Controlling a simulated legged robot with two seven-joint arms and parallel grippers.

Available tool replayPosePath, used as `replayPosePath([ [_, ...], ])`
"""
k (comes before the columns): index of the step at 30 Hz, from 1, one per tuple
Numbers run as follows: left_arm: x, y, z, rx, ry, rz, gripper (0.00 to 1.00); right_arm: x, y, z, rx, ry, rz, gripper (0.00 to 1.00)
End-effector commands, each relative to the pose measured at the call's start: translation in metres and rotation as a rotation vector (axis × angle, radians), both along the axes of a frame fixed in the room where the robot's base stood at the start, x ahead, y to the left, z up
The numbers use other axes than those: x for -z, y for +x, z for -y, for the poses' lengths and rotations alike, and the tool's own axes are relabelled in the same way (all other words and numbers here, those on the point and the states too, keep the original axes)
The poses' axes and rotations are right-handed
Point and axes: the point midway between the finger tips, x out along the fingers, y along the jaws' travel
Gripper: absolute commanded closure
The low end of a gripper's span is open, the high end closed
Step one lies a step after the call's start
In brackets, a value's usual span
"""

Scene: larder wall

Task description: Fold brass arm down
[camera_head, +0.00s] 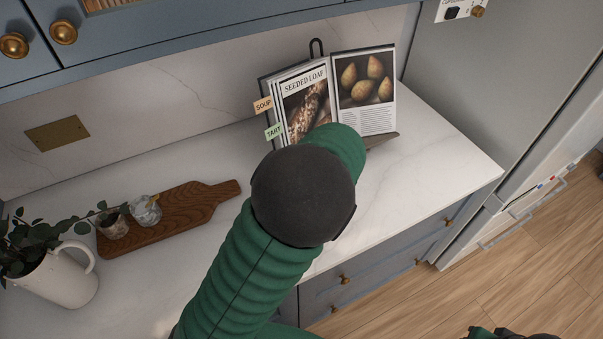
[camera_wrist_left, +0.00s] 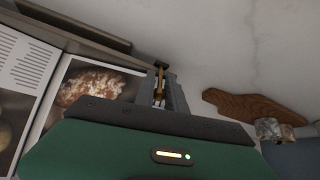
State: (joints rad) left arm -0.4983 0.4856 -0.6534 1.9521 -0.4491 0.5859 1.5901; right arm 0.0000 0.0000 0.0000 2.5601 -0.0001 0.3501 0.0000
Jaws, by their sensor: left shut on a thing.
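An open cookbook stands on a dark book stand (camera_head: 383,138) against the back wall in the head view. Its left page (camera_head: 307,100) reads "SEEDED LOAF" and its right page (camera_head: 366,88) shows pears. In the left wrist view the brass arm (camera_wrist_left: 159,86) is a thin brass strip between the fingers of my left gripper (camera_wrist_left: 162,76), which is shut on it beside the page with the loaf picture (camera_wrist_left: 95,88). In the head view my own green arm hides the left gripper and the brass arm. My right gripper is not identifiable.
A wooden board (camera_head: 185,212) with two small cups lies left on the white counter (camera_head: 430,170). A white jug (camera_head: 55,278) with leafy stems stands at the lower left. Blue cabinets (camera_head: 150,32) hang above. The counter right of the stand is clear.

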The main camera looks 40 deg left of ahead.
Motion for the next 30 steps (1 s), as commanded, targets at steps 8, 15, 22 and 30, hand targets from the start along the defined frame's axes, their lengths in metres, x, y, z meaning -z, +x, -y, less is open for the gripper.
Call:
replayPosePath([
  [8, 0.0025, -0.0006, 0.0043, 0.004, 0.020, 0.010, 1.00, 0.0054, 0.0001, 0.0000, 0.000, 0.000, 0.000, 0.64],
  [15, 0.0024, -0.0005, 0.0043, 0.005, 0.019, 0.009, 1.00, 0.0052, 0.0001, 0.0000, 0.000, 0.000, 0.000, 0.64],
  [22, 0.0015, -0.0008, 0.0030, 0.003, 0.021, 0.011, 0.66, 0.0051, 0.0001, 0.0000, 0.000, 0.000, 0.000, 0.64],
  [30, -0.0028, -0.0016, 0.0049, 0.003, 0.021, 0.012, 0.66, 0.0047, 0.0001, 0.0000, 0.000, 0.000, 0.000, 0.64],
])
